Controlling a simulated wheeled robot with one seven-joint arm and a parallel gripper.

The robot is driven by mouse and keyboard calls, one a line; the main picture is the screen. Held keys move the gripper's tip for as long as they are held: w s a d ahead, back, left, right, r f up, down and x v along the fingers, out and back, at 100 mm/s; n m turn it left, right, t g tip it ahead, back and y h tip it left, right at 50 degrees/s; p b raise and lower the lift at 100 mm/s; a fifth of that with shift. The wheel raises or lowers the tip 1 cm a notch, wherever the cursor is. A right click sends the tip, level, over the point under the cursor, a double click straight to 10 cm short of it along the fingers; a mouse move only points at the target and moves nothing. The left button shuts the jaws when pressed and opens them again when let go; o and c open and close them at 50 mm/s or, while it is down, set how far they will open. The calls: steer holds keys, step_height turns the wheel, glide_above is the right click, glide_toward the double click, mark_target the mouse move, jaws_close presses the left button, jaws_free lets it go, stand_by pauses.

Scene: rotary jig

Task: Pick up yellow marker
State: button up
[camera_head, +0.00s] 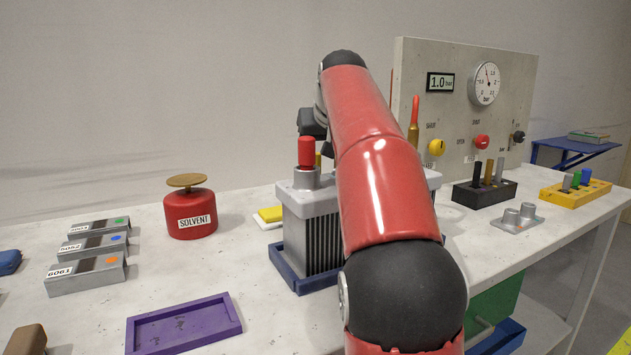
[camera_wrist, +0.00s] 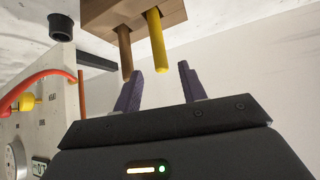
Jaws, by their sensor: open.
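The yellow marker (camera_wrist: 156,40) shows in the wrist view, standing out of a wooden block (camera_wrist: 110,14) next to a brown marker (camera_wrist: 124,45). My gripper (camera_wrist: 161,69) is open and empty, with its two purple fingers spread. The brown marker's end appears close outside the left finger. In the head view my arm hides the block and most of the gripper.
In the head view, a grey finned unit (camera_head: 311,240) with a red-capped post (camera_head: 306,152) stands close to my arm. A gauge panel (camera_head: 460,100) stands behind right. A red solvent can (camera_head: 190,216) and a purple tray (camera_head: 183,325) are left. The table between them is clear.

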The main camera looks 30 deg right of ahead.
mark_target(318, 153)
steer(key=x, duration=0.5)
steer(key=shift+s+a, duration=0.1)
steer(key=shift+a, duration=0.1)
jaws_close()
